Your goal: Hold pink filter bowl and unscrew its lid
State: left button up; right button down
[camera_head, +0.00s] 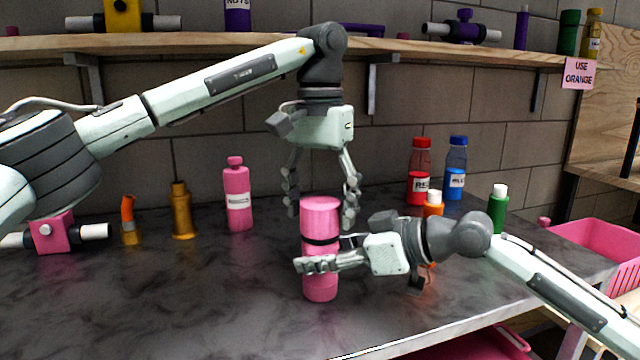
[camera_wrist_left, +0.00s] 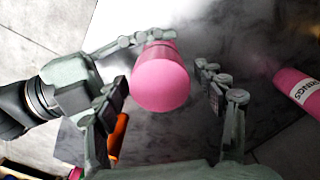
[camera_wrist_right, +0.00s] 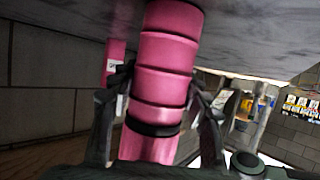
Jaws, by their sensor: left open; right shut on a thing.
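The pink filter bowl (camera_head: 320,287) stands upright on the dark worktop. Its pink lid (camera_head: 320,217) sits on top above a dark band, and the lid's round top shows in the left wrist view (camera_wrist_left: 162,86). My right gripper (camera_head: 325,262) is shut around the bowl below the band; the bowl also shows between its fingers in the right wrist view (camera_wrist_right: 165,80). My left gripper (camera_head: 322,213) points down from above, open, with its fingers on either side of the lid. In the left wrist view gaps show between the lid and the fingers (camera_wrist_left: 168,85).
Red (camera_head: 420,172), blue (camera_head: 456,170) and green (camera_head: 497,210) bottles stand at the back right. A pink basket (camera_head: 590,240) is at the far right. A shelf (camera_head: 220,42) runs above.

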pick_arm(q)
jog(key=shift+f, duration=0.45)
jog(key=shift+c, duration=0.2)
